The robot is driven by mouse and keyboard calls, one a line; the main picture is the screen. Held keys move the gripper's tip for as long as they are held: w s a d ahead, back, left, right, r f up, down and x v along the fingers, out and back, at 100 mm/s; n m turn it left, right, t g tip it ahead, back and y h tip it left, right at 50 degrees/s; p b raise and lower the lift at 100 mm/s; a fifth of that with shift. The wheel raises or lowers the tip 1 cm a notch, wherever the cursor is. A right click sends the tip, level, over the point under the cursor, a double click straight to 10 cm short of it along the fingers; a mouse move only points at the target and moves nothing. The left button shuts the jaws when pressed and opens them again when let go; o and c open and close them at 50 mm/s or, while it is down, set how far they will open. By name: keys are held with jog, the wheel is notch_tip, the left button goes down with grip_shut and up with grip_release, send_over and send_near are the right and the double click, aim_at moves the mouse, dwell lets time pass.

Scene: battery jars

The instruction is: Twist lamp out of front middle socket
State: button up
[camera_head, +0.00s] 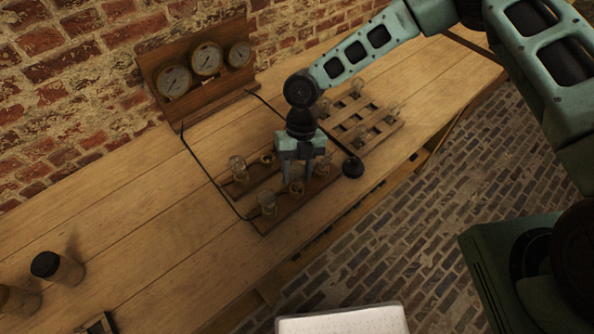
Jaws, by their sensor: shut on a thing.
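A wooden socket board (274,223) lies on the workbench and carries several small glass lamps in sockets. My gripper (297,184) points down over the front row of the board and is shut on the front middle lamp (297,188), whose upper part is partly hidden between the fingers. The front left lamp (267,202) stands to the left of the fingers. Another front lamp (323,168) stands close to their right. A back left lamp (238,168) stands behind. A back socket (268,158) looks empty. I cannot tell whether the held lamp is still seated.
A slatted wooden rack (372,139) with several lamps lies to the right. A black round knob-like object (353,167) is near the front edge. A gauge panel (205,72) stands at the wall with black cables. Dark-topped jars (57,267) stand at left; bare bench (140,215) lies between.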

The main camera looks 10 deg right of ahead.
jog(key=shift+r, duration=0.1)
jog(key=shift+r+p, duration=1.4)
jog(key=shift+r, duration=1)
